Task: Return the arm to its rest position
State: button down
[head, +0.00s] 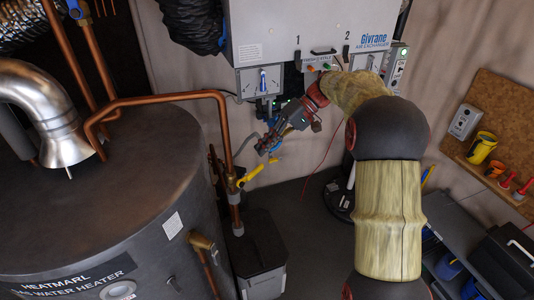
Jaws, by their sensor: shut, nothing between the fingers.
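My gripper (266,146) is at the middle of the head view, at the end of my arm, which reaches up from the bottom right and bends toward the left. It is shut and holds nothing. It hangs below the grey Givrane air exchanger box (300,25) on the wall, just right of the copper pipe. A yellow valve handle (252,175) on the pipe shows just below the gripper; I cannot tell whether they touch.
A large dark gas water heater (110,190) fills the left, with copper pipes (160,98) above it. A grey box (262,262) stands on the floor beside it. A corkboard (505,135) with tools and a low dark shelf (455,230) are at the right.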

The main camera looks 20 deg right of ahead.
jog(key=d+r+b, duration=0.1)
jog(key=d+r, duration=0.3)
jog(key=d, duration=0.4)
jog(key=shift+w, duration=0.35)
jog(key=shift+d, duration=0.1)
notch_tip(320, 180, down, 11)
jog(key=s+d+m+h+b, duration=0.2)
jog(key=s+d+m+h, duration=0.1)
jog(key=m, duration=0.2)
jog(key=s+a+f+n+t+h+b, duration=0.1)
jog(key=s+a+f+b, duration=0.4)
jog(key=s, duration=0.5)
jog(key=s+a+f+n+t+h+b, duration=0.1)
jog(key=s+a+f+t+h+b, duration=0.2)
jog(key=s+f+b, duration=0.6)
jog(key=s+a+f+n+t+h+b, duration=0.1)
jog(key=s+a+f+h+b, duration=0.2)
jog(key=s+a+f+b, duration=0.4)
jog(key=s+a+b, duration=0.1)
jog(key=s+b, duration=0.3)
jog(key=shift+t, duration=0.4)
